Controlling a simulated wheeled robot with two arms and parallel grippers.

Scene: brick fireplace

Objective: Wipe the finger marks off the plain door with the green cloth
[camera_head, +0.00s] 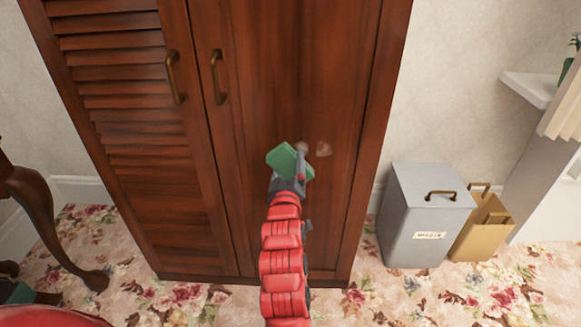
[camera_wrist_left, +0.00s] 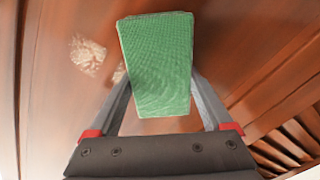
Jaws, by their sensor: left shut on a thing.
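The plain door (camera_head: 283,70) is the right-hand door of a dark wooden wardrobe, smooth with a bronze handle. My left gripper (camera_head: 291,172) is in front of its lower half, shut on the green cloth (camera_head: 282,158). The cloth is a flat, textured block between the fingers in the left wrist view (camera_wrist_left: 158,65). Pale finger marks (camera_head: 323,148) show just right of the cloth, and a smaller one shows close at its edge. The left wrist view shows a pale mark (camera_wrist_left: 88,55) left of the cloth. I cannot tell whether the cloth touches the door. My right gripper is out of view.
The louvred door (camera_head: 125,105) is left of the plain door. A grey lidded bin (camera_head: 420,225) and a tan paper bag (camera_head: 482,228) stand right of the wardrobe. A dark curved furniture leg (camera_head: 45,215) is at left. Floral carpet (camera_head: 190,300) shows in front.

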